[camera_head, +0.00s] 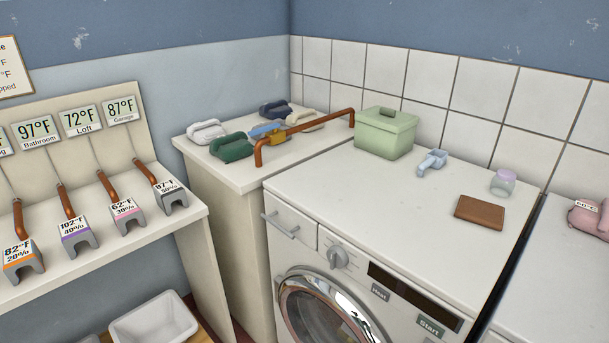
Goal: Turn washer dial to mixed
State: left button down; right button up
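The white washer (392,205) stands in the middle of the view with its front turned toward the lower left. Its grey dial (338,256) sits on the front panel, between the drawer with a bar handle (281,224) and a dark display strip (415,297). Labels around the dial are too small to read, so its setting cannot be told. Buttons marked Heat (380,292) and Start (430,326) are to the right of the dial. The round door (318,308) is cut off by the lower edge. Neither of my grippers is in view.
On the washer top are a green lidded box (386,133), a blue scoop (432,162), a jar (502,183) and a brown block (480,212). A counter with several irons (232,147) and a copper pipe (305,131) adjoins. A gauge shelf (97,223) stands left.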

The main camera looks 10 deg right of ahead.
aim_at(337, 258)
jog(key=k+z, duration=0.25)
jog(key=z, duration=0.25)
jog(key=k+l+z, duration=0.1)
jog(key=k+z, duration=0.15)
jog(key=z, duration=0.2)
